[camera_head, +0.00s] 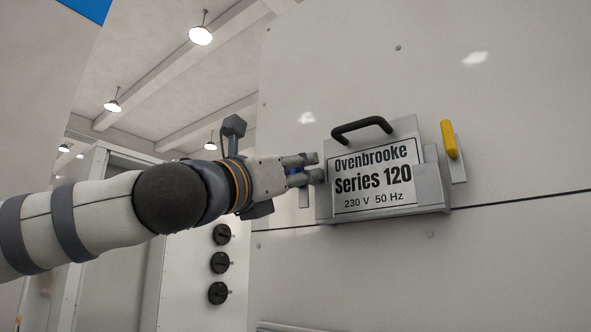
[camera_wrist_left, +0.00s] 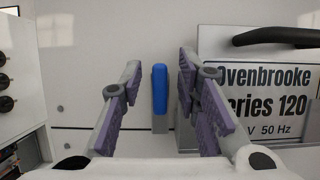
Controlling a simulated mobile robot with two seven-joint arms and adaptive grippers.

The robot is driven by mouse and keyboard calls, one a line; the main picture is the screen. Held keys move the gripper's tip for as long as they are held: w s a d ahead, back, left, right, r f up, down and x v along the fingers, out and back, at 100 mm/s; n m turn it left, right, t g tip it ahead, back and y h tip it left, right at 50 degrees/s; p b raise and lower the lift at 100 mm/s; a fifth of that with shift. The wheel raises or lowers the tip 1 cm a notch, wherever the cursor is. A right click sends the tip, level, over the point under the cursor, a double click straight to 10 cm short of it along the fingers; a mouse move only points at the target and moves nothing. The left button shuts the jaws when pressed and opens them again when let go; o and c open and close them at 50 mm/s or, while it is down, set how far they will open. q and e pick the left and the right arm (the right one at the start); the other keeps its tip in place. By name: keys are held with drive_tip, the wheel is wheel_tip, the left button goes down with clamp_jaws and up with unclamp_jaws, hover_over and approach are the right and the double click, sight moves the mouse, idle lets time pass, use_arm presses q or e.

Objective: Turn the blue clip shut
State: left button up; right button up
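The blue clip (camera_wrist_left: 160,88) stands upright on a grey plate on the pale wall in the left wrist view, just left of the labelled box. In the head view only a bit of the clip (camera_head: 293,171) shows behind my fingers. My left gripper (camera_head: 316,167) is open, its fingers pointing at the wall. In the left wrist view the clip shows in the gap between the two fingers (camera_wrist_left: 157,95), closer to the right one. I cannot tell whether either finger touches it. My right gripper is in neither view.
The box labelled Ovenbrooke Series 120 (camera_head: 371,205) has a black handle (camera_head: 361,128) on top and sits close to my fingertips. A yellow clip (camera_head: 449,139) stands upright at its right. Several black knobs (camera_head: 219,263) are on a panel at lower left.

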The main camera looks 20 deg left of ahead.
use_arm(q)
drive_tip(key=shift+c, duration=0.6)
clamp_jaws()
